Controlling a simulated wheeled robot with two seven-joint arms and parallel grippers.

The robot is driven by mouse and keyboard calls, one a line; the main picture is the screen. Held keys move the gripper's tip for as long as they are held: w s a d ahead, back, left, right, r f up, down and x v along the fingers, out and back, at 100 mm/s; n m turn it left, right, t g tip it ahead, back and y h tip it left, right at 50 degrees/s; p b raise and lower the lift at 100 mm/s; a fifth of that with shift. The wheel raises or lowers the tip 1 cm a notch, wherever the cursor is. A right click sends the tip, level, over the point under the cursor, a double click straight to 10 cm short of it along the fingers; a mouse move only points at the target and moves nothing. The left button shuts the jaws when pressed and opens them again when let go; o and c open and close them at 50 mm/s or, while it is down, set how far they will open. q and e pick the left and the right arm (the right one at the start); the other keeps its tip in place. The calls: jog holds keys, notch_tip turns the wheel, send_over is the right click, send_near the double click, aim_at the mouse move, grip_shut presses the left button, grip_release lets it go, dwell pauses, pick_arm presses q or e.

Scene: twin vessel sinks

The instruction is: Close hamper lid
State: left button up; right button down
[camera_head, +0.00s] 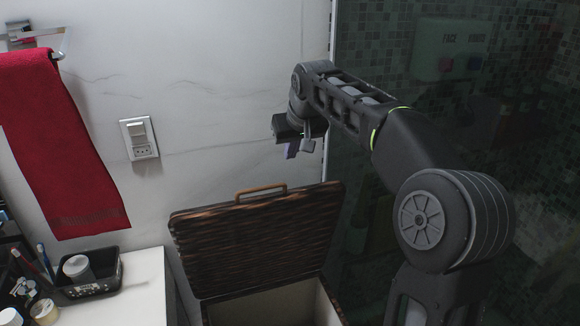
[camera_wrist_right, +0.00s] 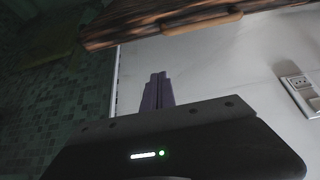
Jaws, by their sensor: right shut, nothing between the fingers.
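The hamper lid (camera_head: 255,240), dark brown wicker with a tan handle (camera_head: 262,190) on its upper edge, stands raised near the marble wall. Below it is the open hamper (camera_head: 275,306) with a pale lining; its lower part is cut off by the frame. My right gripper (camera_head: 291,150) is shut and empty, above and a little right of the handle, apart from the lid. In the right wrist view the shut purple fingers (camera_wrist_right: 157,92) point toward the wall, and the lid's edge (camera_wrist_right: 150,24) with its handle (camera_wrist_right: 205,28) crosses the top. My left gripper is not in view.
A white counter (camera_head: 130,290) at lower left holds a black tray (camera_head: 92,288) and small toiletries. A red towel (camera_head: 60,150) hangs on the left wall near a switch plate (camera_head: 139,138). A dark glass panel (camera_head: 365,60) stands at the right.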

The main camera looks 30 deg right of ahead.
jog(key=f, duration=0.3)
jog(key=w+f+p, duration=0.1)
jog(key=f, duration=0.1)
jog(key=f+p, duration=0.1)
jog(key=f, duration=0.2)
jog(key=shift+w+d+f, duration=0.25)
jog(key=shift+w+f, duration=0.05)
jog(key=shift+w, duration=0.05)
jog(key=shift+s+f, duration=0.1)
jog(key=shift+s, duration=0.2)
jog(key=shift+a+f, duration=0.1)
jog(key=shift+f, duration=0.05)
